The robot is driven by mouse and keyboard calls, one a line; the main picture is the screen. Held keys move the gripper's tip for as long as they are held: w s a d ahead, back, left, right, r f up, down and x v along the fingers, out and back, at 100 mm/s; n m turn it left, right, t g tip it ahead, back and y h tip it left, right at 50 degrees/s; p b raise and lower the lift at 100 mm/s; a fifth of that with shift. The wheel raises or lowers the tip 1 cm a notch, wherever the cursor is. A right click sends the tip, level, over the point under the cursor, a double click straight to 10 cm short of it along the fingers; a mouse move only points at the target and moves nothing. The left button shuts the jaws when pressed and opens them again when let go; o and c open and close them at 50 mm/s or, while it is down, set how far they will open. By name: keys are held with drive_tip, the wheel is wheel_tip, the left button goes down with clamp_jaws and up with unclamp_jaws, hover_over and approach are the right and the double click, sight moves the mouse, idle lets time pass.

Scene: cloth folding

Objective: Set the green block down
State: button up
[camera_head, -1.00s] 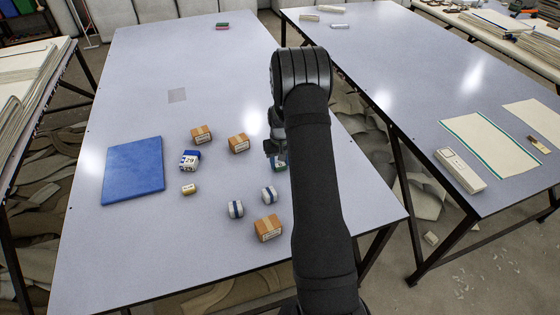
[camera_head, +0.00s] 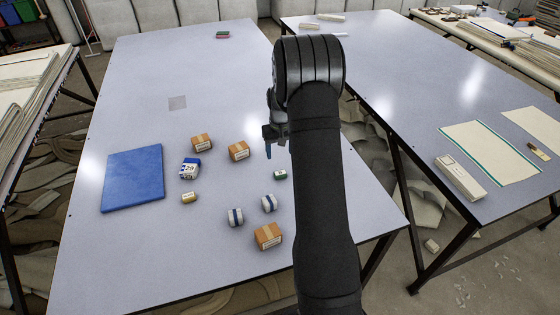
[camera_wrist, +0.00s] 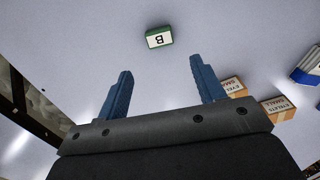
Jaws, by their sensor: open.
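The green block (camera_head: 280,175) rests on the grey table, just left of my arm in the head view. In the wrist view the green block (camera_wrist: 159,37), with a white face marked "B", lies beyond the fingertips and apart from them. My gripper (camera_wrist: 163,75) is open, with its two blue fingers spread and nothing between them. In the head view my gripper (camera_head: 268,150) hangs above the table, up and left of the block; only one blue finger shows clearly there.
Cardboard boxes (camera_head: 238,151), a blue-and-white box (camera_head: 189,168), a small tan block (camera_head: 190,197) and striped blocks (camera_head: 269,203) stand nearby. A blue mat (camera_head: 133,178) lies at the left.

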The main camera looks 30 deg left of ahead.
sight(280, 172)
wheel_tip(280, 172, up, 2)
drive_tip(key=shift+r, duration=0.2)
wheel_tip(280, 172, down, 12)
drive_tip(key=shift+f, duration=0.15)
drive_tip(key=shift+r, duration=1.85)
